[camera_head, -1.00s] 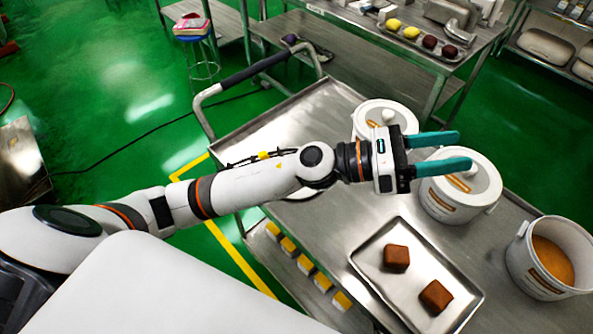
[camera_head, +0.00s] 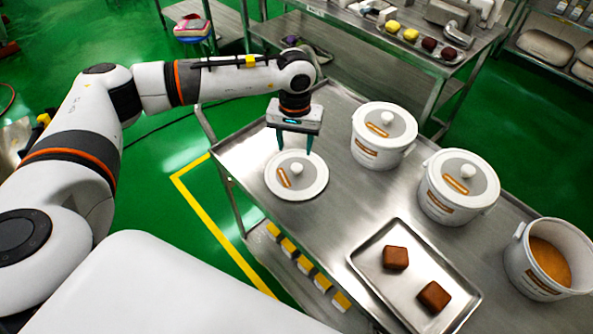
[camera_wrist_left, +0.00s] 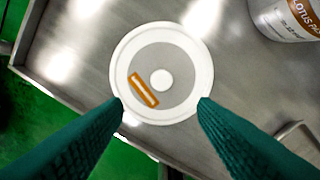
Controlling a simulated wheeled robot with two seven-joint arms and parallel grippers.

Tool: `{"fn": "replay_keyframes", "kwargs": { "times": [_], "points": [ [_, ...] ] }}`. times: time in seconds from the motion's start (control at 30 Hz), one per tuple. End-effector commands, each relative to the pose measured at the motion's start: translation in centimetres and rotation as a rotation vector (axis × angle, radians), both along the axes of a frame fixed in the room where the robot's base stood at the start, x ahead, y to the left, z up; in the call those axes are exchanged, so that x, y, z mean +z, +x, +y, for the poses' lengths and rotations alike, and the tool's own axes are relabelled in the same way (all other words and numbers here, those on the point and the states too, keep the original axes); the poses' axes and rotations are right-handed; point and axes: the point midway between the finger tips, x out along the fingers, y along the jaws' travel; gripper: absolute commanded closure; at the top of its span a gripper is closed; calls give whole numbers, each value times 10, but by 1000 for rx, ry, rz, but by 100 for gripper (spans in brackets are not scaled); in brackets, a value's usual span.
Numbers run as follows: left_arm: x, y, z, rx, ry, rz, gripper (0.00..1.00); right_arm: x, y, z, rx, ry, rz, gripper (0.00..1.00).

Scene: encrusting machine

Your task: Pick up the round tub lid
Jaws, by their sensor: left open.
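A round tub lid (camera_head: 285,185), white with a grey centre, an orange label and a knob, lies flat on the steel cart (camera_head: 316,220) near its left end. In the left wrist view the lid (camera_wrist_left: 180,113) shows whole, with its round white knob (camera_wrist_left: 161,79) in the middle. My left gripper (camera_head: 295,152) is above the lid, pointing down, with its teal fingers apart and nothing between them. In the left wrist view the fingertips (camera_wrist_left: 160,101) sit either side of the lid's near part. My right gripper is out of view.
Two lidded white tubs (camera_head: 368,155) (camera_head: 437,205) stand to the right of the lid. An open tub (camera_head: 518,275) with orange-brown filling stands at the far right. A metal tray (camera_head: 370,258) holds two brown blocks. The cart's left edge is close to the lid.

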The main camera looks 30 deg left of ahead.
Motion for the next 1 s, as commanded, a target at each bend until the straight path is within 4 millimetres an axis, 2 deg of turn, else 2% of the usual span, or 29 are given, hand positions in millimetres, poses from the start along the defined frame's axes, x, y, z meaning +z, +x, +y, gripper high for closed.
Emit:
{"fn": "replay_keyframes", "kwargs": {
  "times": [0.13, 0.37, 0.53, 0.7, 0.97, 1.0],
  "points": [
    [-23, 0, -1, 1, -2, 3, 47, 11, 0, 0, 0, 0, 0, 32],
    [-40, 1, -1, 1, -4, 2, 47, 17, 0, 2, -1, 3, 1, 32],
    [-63, 8, 0, 2, -4, 2, 47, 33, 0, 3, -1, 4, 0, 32],
    [-85, 8, 1, 2, -4, 1, 47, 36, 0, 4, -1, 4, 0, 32],
    [-89, 8, 0, 1, -5, -1, 47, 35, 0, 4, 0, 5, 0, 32],
    [-89, 8, 0, 1, -5, -1, 52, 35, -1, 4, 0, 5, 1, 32]
  ]
}}
